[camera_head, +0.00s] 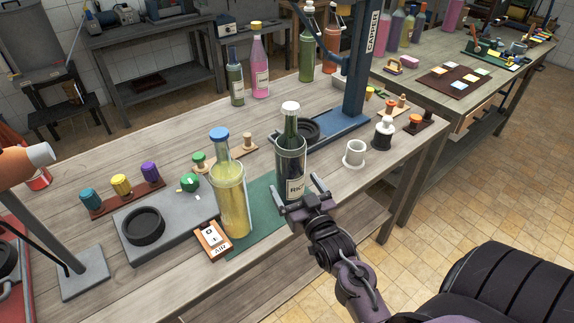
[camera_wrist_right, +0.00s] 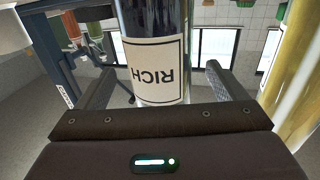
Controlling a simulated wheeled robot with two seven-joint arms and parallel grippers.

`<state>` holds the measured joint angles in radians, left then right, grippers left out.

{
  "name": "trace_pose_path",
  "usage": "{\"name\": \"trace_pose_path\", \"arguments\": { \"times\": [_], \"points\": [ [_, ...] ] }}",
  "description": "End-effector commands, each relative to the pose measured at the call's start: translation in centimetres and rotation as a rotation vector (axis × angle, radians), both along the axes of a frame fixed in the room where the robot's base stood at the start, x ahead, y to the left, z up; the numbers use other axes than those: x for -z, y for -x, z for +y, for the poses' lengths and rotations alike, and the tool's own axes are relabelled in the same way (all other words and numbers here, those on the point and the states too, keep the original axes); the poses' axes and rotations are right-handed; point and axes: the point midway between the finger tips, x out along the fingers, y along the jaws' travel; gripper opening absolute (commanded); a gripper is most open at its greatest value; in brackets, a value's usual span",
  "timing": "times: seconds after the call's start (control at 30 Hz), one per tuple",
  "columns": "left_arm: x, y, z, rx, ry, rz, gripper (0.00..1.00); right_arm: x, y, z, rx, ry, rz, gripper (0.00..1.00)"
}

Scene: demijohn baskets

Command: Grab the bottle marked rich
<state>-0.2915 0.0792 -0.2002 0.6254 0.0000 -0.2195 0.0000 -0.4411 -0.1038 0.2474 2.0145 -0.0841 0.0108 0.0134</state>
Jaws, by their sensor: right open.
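The bottle marked RICH (camera_head: 290,160) is dark with a white cap and stands upright on the green mat (camera_head: 262,196) near the table's front edge. Its label also shows in the right wrist view (camera_wrist_right: 153,70), upside down. My right gripper (camera_head: 304,193) is open at the bottle's lower part. In the right wrist view its two fingers (camera_wrist_right: 158,88) stand on either side of the bottle, with a gap visible at each side. My left gripper is not in view.
A yellow bottle with a blue cap (camera_head: 230,190) stands close to the left, with a small number card (camera_head: 213,241) beside it. A blue capper stand (camera_head: 357,70) rises behind. A white cup (camera_head: 355,152) and a black-and-white jar (camera_head: 383,138) stand to the right.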

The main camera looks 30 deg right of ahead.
Motion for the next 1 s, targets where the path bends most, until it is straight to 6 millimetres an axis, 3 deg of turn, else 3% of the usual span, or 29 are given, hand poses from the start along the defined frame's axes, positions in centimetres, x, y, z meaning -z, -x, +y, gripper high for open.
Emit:
{"name": "trace_pose_path", "arguments": {
  "times": [0.3,0.5,0.73,1.0],
  "points": [
    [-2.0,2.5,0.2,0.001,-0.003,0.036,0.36,-1.4,-4.0,-0.7,-0.001,0.000,-0.001,0.91],
    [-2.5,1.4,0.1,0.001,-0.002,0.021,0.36,-0.9,-6.0,-1.1,0.000,0.002,0.000,0.91],
    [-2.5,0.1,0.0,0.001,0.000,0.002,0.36,-0.8,-6.1,-1.1,0.000,0.002,0.001,0.91],
    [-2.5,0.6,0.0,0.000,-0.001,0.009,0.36,-0.8,-6.1,-1.1,0.000,0.001,0.001,0.59]
  ]
}}
